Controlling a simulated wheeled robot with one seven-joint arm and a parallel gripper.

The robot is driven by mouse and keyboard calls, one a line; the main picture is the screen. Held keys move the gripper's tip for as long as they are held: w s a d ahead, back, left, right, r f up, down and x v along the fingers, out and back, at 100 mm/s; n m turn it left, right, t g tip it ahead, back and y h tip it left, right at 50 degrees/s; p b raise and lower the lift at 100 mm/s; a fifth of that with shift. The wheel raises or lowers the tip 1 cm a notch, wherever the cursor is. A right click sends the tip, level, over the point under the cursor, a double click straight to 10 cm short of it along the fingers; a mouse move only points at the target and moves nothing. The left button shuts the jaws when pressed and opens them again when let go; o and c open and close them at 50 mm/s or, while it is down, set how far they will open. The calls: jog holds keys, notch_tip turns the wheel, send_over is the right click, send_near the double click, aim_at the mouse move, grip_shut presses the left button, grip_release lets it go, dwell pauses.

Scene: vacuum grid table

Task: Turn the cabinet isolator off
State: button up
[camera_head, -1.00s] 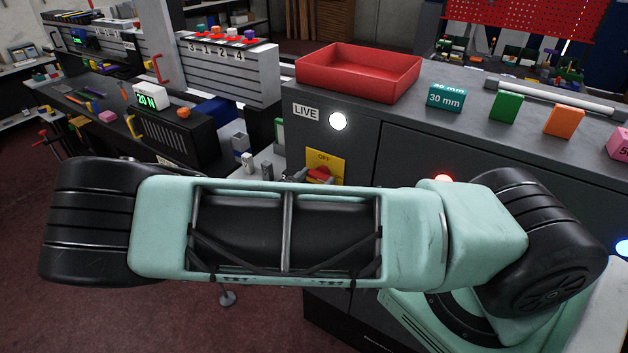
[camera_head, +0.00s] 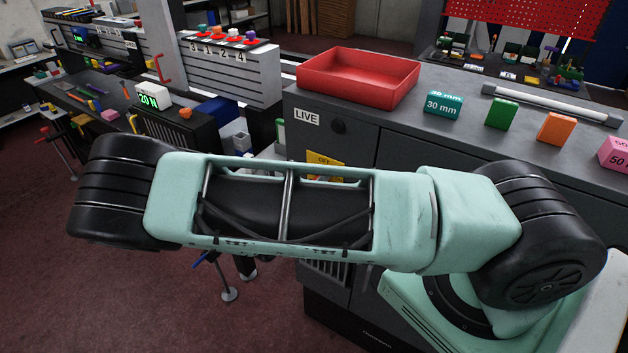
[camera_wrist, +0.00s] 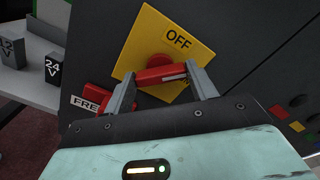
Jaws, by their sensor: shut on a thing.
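The cabinet isolator is a red rotary handle (camera_wrist: 160,74) on a yellow plate marked OFF (camera_wrist: 146,37), on the front of the grey cabinet (camera_head: 410,150). My gripper (camera_wrist: 163,82) is shut on the red handle, one finger at each end of it. In the wrist view the handle lies crosswise below the OFF mark. In the head view my arm covers the handle and most of the plate; only the plate's top (camera_head: 325,160) shows. The lamp (camera_head: 338,126) beside the LIVE label (camera_head: 307,118) is dark.
A red tray (camera_head: 357,78) and several coloured blocks, including a teal 30 mm one (camera_head: 443,105), stand on the cabinet top. A label reading FREE (camera_wrist: 87,104) is low left of the plate. Unlit coloured lamps (camera_wrist: 297,126) sit at right in the wrist view.

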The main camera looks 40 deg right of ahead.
jog(key=n+p, duration=0.1)
jog(key=n, duration=0.7)
jog(key=shift+w+f+n, duration=0.1)
jog(key=shift+n, duration=0.3)
jog(key=shift+a, duration=0.1)
jog(key=o, duration=1)
jog(key=b+v, duration=0.6)
jog(key=v, duration=1.1)
jog(key=shift+a, duration=0.15)
